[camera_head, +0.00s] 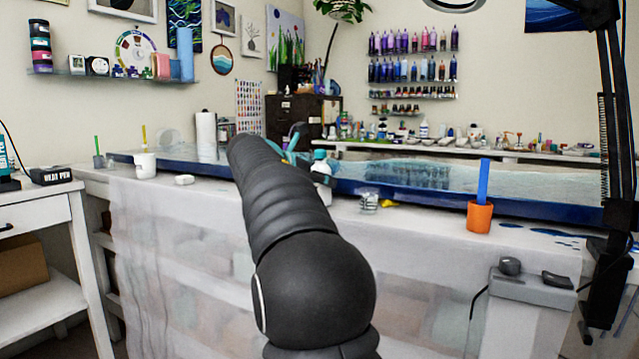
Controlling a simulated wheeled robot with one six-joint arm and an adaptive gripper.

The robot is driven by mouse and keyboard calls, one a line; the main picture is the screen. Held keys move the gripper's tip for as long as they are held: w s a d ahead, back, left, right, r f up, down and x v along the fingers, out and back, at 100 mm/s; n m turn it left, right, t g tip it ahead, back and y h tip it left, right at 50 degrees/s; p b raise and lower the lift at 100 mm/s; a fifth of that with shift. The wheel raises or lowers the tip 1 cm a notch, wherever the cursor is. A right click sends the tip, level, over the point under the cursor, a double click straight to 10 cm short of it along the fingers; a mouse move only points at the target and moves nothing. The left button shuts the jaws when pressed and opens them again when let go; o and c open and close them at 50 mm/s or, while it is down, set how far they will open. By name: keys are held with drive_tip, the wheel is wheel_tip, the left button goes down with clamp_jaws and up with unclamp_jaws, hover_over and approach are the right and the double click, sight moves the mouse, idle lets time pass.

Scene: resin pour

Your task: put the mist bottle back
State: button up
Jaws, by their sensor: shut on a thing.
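My arm reaches from the bottom middle up over the near edge of the blue resin table (400,190). My gripper (296,142) shows only in part behind the arm, with dark and teal parts visible; its fingertips are hard to make out. It is shut on the mist bottle (321,168), a small white bottle with a teal top, just right of the arm. The bottle looks upright near the table's front edge. Its lower left side is hidden by my arm, and I cannot tell whether its base touches a surface.
An orange cup (480,217) with a blue stick stands at the right on the front ledge. A small clear cup (369,202) is nearer the middle. A white mug (145,166) and a paper towel roll (206,135) stand at left. A black lamp arm (606,130) rises at right.

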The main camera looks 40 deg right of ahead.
drive_tip(key=shift+f, duration=0.1)
drive_tip(key=o, duration=1.3)
drive_tip(key=shift+o, duration=0.2)
drive_tip(key=shift+a+r, duration=0.2)
drive_tip(key=shift+r, duration=0.05)
drive_tip(key=v, duration=1.1)
drive_tip(key=shift+a+p, duration=0.25)
drive_tip(key=shift+p, duration=0.15)
drive_tip(key=shift+s+r, duration=0.1)
